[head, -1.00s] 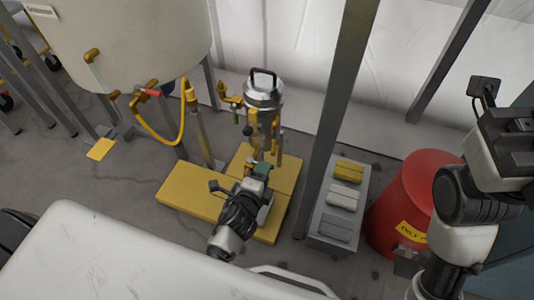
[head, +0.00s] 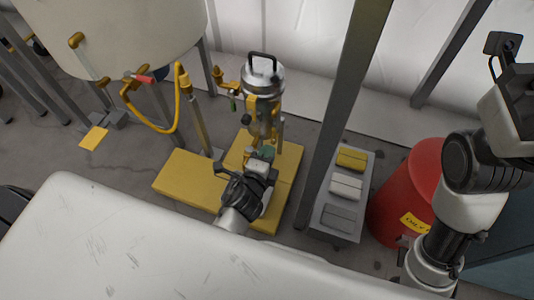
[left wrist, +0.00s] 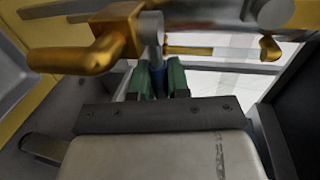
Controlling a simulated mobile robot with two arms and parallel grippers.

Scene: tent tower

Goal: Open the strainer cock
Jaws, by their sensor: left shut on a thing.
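The strainer (head: 262,78) is a steel pot with a black top handle and brass fittings, standing upright above a yellow platform in the head view. My left gripper (head: 262,153) is low at the strainer's near side. In the left wrist view its green-tipped fingers (left wrist: 158,80) are shut on a blue handle (left wrist: 158,82), which looks like the strainer cock's lever. A brass fitting with a rounded spout (left wrist: 90,50) is just beyond and left of the fingers. The fingers and my wrist hide most of the handle. My right arm shows at the right, its fingers out of view.
A large pale tank (head: 120,35) with a yellow hose (head: 155,138) stands at the left. The yellow platform (head: 185,178) lies under the strainer. A grey post (head: 345,90), a tray of blocks (head: 325,222) and a red drum (head: 400,195) stand to the right.

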